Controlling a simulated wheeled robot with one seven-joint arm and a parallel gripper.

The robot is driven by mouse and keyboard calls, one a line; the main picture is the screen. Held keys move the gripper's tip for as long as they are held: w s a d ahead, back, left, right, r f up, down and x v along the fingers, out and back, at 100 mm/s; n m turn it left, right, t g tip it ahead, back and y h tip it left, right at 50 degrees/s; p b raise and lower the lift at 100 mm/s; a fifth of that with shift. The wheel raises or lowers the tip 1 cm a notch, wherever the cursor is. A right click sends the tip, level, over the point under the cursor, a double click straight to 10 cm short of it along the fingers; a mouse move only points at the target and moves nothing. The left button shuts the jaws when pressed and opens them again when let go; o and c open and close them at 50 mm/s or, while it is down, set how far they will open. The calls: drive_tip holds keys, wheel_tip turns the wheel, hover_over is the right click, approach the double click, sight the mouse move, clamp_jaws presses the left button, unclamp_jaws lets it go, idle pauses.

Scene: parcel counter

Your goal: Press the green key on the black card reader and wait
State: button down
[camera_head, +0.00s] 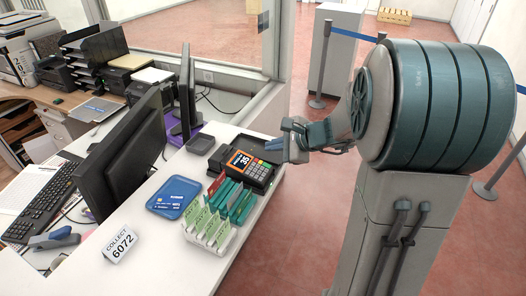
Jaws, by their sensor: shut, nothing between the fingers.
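Small coloured keys are at the keypad's right edge; the green key (259,178) is too small to make out with certainty. My gripper (276,151) is shut and empty, just beyond the right edge of the reader. Its fingers are close to the keypad's far right side. I cannot tell from this view how high they are or whether they touch the reader.
A white rack (217,232) of green and red cards stands directly in front of the reader. A black tray (200,144) sits behind the reader.

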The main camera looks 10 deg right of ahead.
sight(267, 165)
drive_tip(key=w+d+m, duration=0.1)
drive_tip(key=w+d+m+t, duration=0.1)
drive_tip(key=w, duration=0.1)
drive_tip(key=shift+d+r, duration=0.15)
drive_tip(key=shift+d, duration=0.05)
drive_tip(key=f+b, duration=0.2)
drive_tip(key=a+f+b, duration=0.1)
drive_tip(key=f, duration=0.2)
drive_tip(key=w+f+b, duration=0.1)
drive_tip(key=f+b, duration=0.1)
drive_tip(key=shift+a+f+b, duration=0.15)
drive_tip(key=shift+f+b, duration=0.15)
drive_tip(key=shift+f, duration=0.05)
drive_tip(key=shift+a+f+b, duration=0.15)
drive_tip(key=shift+f+b, duration=0.3)
drive_tip(key=shift+b, duration=0.1)
drive_tip(key=shift+f, duration=0.1)
idle(1.5)
drive_tip(key=shift+f+b, duration=0.3)
drive_tip(key=shift+b, duration=0.4)
